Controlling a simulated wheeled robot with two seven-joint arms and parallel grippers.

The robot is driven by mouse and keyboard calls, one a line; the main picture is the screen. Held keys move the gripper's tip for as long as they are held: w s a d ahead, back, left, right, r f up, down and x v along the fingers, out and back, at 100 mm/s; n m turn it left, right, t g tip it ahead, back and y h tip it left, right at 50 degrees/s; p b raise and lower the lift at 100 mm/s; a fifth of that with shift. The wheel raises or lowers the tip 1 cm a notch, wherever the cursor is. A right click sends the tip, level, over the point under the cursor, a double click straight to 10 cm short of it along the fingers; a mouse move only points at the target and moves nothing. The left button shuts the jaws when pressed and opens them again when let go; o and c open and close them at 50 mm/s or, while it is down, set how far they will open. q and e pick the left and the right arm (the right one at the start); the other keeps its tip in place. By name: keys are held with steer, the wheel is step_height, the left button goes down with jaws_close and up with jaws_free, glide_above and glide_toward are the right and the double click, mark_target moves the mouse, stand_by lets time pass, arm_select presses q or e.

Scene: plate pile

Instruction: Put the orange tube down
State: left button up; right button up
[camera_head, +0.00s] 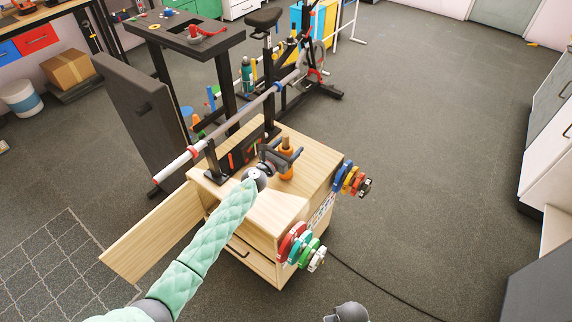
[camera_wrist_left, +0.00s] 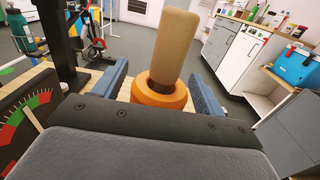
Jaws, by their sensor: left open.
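The orange tube (camera_head: 287,172) stands upright on the wooden cabinet top (camera_head: 315,158). A tan wooden peg (camera_head: 285,141) rises out of its top end, and the tube appears to sit around it. My left gripper (camera_head: 283,160) is open, with one finger on each side of the tube. In the left wrist view the tube's orange rim (camera_wrist_left: 160,95) and the peg (camera_wrist_left: 172,45) lie between the two blue-grey fingers (camera_wrist_left: 160,88), with a visible gap at least on the left. The tube's lower part is hidden there by the gripper body. My right gripper is not identifiable.
A dark panel with a coloured gauge (camera_head: 240,152) stands close left of the gripper. Coloured discs (camera_head: 352,178) stick out from the cabinet's right side, with more discs (camera_head: 298,243) at the front. A barbell bar (camera_head: 235,118) runs behind.

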arm_select(q)
steer(key=shift+w+d, duration=0.1)
steer(key=shift+w, duration=0.15)
steer(key=shift+r, duration=0.1)
jaws_close()
